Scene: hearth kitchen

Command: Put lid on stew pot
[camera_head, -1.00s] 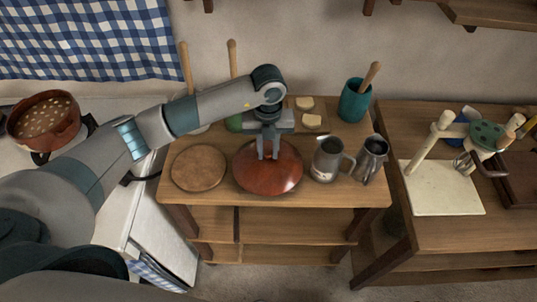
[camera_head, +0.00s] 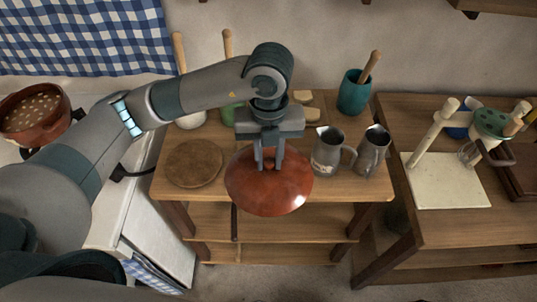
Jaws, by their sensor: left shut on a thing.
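A red-brown round lid (camera_head: 268,192) hangs from my left gripper (camera_head: 269,165) in the middle of the head view. The gripper points down and is shut on the lid's top. The lid appears raised above the front part of the wooden table and overlaps its front edge in the picture. The stew pot (camera_head: 40,130) stands on the white stove at the far left. It is red-brown and open, with stew and pale pieces showing inside. My right gripper is not in view.
On the wooden table (camera_head: 340,190) are a round brown board (camera_head: 194,163) left of the lid and two metal jugs (camera_head: 327,150) (camera_head: 373,150) to its right. A teal crock (camera_head: 354,92) stands behind. The white stove (camera_head: 122,200) lies between table and pot.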

